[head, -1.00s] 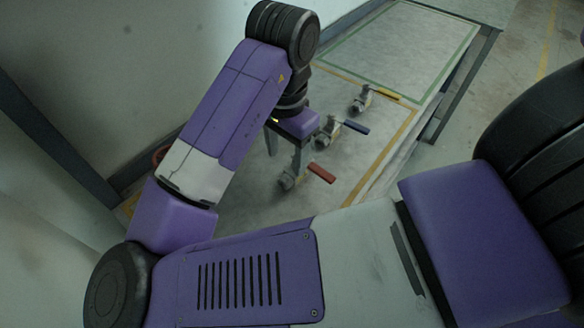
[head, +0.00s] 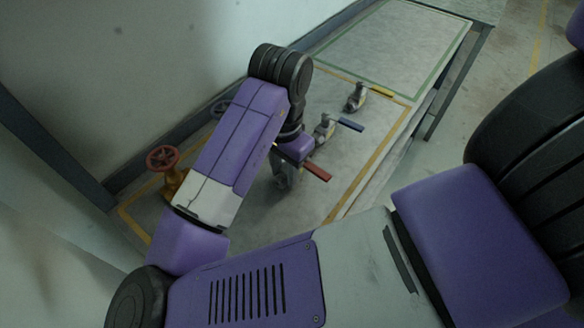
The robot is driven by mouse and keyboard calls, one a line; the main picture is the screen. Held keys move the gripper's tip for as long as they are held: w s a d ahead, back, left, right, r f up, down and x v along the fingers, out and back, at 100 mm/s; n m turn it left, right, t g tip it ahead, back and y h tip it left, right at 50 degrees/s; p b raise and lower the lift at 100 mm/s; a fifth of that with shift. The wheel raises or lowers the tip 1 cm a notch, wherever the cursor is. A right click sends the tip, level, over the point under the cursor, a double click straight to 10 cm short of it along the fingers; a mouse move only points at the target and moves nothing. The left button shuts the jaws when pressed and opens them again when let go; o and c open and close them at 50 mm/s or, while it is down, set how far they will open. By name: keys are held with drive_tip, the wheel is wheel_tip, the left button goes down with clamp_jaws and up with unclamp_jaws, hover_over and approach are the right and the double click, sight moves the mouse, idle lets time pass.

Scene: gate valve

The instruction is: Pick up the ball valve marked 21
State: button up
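Three ball valves with lever handles lie in a row on the bench (head: 325,212). The near one has a red handle (head: 317,172), the middle one a blue handle (head: 351,124), and the far one a yellow handle (head: 382,92). Their metal bodies are grey; the middle valve's body (head: 323,130) and the far one's (head: 356,98) show clearly. No number is readable on any of them. My gripper (head: 282,170) points down at the red-handled valve, whose body it largely covers. The fingers overlap that body in the picture; I cannot tell whether they touch or grip it.
A gate valve with a red handwheel (head: 162,158) and yellow body stands at the left, beside my forearm. A green-outlined area (head: 395,45) at the bench's far end is empty. A wall runs behind the bench.

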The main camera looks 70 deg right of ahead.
clamp_jaws()
drive_tip(key=shift+r, duration=0.15)
idle(1.1)
